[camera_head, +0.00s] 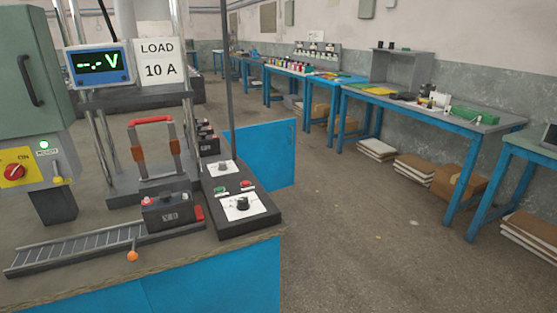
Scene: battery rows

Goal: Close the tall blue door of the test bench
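The test bench has a worn grey-brown top (215,245) and fills the left of the head view. A blue door panel (262,157) stands out to the right from behind the bench's right side, so it looks swung open. A small dark mark, possibly a handle or lock, shows near its upper right edge. Its hinge side and lower left part are hidden behind the black control box (240,212) and the bench corner. Blue panels (200,285) also form the bench's near front. My gripper is not in view.
On the bench stand a black battery (167,212), a roller track (80,250), a red-handled clamp frame (152,150), a voltmeter (100,63) and a grey-green cabinet (35,75). Blue-legged tables (425,110) line the right wall with boxes beneath. The floor (340,230) between is clear.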

